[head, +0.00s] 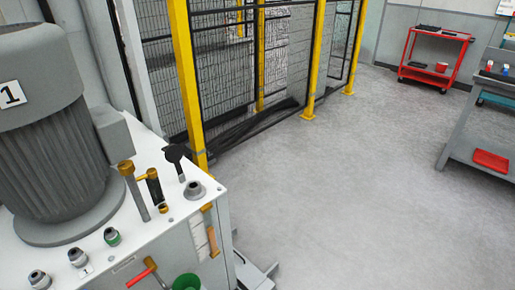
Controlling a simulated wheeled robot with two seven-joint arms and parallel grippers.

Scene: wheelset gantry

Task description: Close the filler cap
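A black cap (177,155), which looks like the filler cap, stands raised on the white top of the power unit (135,237). A short round grey neck (195,190) sits just in front of it and to its right. The cap is apart from the neck's mouth, so the neck looks uncovered. I cannot make out a hinge between them. Neither of my grippers is in view.
A large grey motor (45,130) stands left of the cap. Brass-topped posts (133,190) rise close by, left of the neck. A red-handled lever (141,276) and a green round container (187,282) are at the front. Yellow-posted fencing (187,80) stands behind; open floor lies right.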

